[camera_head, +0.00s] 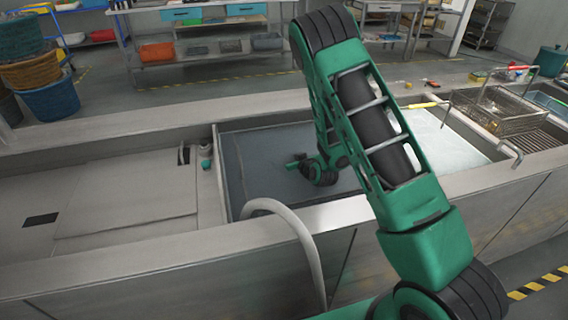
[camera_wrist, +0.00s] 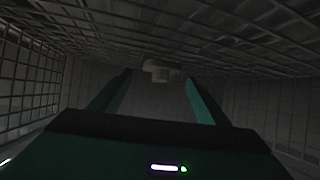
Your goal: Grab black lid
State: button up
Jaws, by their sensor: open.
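A flat dark panel (camera_head: 255,165), which looks like the black lid, lies within the steel tank left of my forearm. My arm hides its right part. My gripper (camera_head: 297,161) is low over this dark panel in the head view; whether it touches is unclear. In the wrist view my gripper (camera_wrist: 158,80) has its two green fingers spread apart. A small pale knob-like piece (camera_wrist: 160,68) shows between and just beyond the fingertips. Nothing is seen clamped. The wrist view is dark, and I cannot tell whether the knob belongs to the lid.
Grid-like mesh walls (camera_wrist: 30,80) surround my gripper in the wrist view. A steel tank rim (camera_head: 215,180) and a pale curved hose (camera_head: 290,220) are near the panel. A wire basket (camera_head: 495,110) stands at right. A flat steel cover (camera_head: 125,205) lies at left.

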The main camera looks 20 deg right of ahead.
jog(key=shift+x, duration=1)
jog(key=shift+r, duration=0.1)
jog(key=c, duration=1.5)
